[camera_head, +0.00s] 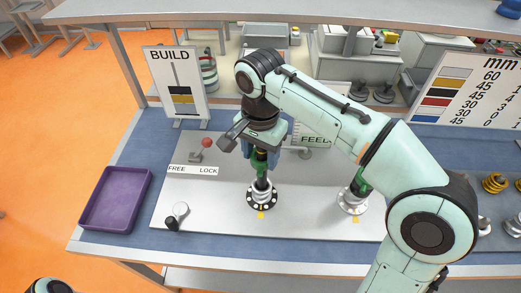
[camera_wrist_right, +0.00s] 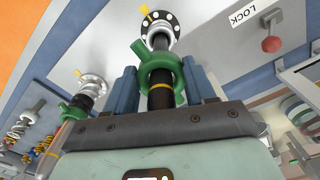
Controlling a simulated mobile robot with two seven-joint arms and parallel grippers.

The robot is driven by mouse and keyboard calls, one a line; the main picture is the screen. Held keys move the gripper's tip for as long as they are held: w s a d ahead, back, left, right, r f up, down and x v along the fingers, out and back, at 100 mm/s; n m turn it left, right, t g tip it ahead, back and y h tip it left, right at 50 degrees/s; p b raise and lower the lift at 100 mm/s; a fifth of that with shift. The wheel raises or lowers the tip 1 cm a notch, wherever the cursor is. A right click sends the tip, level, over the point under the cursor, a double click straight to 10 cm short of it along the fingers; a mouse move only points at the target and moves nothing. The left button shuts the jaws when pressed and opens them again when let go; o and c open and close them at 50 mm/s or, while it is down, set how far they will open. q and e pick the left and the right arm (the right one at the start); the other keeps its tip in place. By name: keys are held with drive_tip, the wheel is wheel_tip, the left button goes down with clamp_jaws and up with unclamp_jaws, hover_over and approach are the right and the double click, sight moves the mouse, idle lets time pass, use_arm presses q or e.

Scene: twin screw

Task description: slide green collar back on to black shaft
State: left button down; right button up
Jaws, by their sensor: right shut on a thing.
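My right gripper (camera_head: 265,152) reaches down from above over the left of two upright shafts. Its blue fingers stand on either side of the green collar (camera_wrist_right: 152,70) in the right wrist view, shut on it. The collar has a side lug and appears to be around the black shaft (camera_wrist_right: 160,98), which bears a yellow band. The shaft stands in a silver base with a dark round flange (camera_head: 262,197). In the head view the collar (camera_head: 260,163) is partly hidden by my gripper. My left gripper is out of view.
A second shaft with a green collar (camera_head: 361,186) stands to the right, partly behind my arm. A red-knobbed lever (camera_head: 206,143) is by the FREE/LOCK label (camera_head: 193,170). A purple tray (camera_head: 98,222) is at left, a BUILD sign (camera_head: 172,58) behind.

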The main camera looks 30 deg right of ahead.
drive_tip(key=shift+f, duration=0.35)
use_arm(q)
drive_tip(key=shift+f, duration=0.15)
use_arm(e)
drive_tip(key=o, duration=1.3)
drive_tip(key=shift+c, duration=0.2)
drive_tip(key=shift+r, duration=0.15)
wheel_tip(320, 180, up, 13)
drive_tip(key=p, duration=0.4)
drive_tip(key=shift+r, duration=0.15)
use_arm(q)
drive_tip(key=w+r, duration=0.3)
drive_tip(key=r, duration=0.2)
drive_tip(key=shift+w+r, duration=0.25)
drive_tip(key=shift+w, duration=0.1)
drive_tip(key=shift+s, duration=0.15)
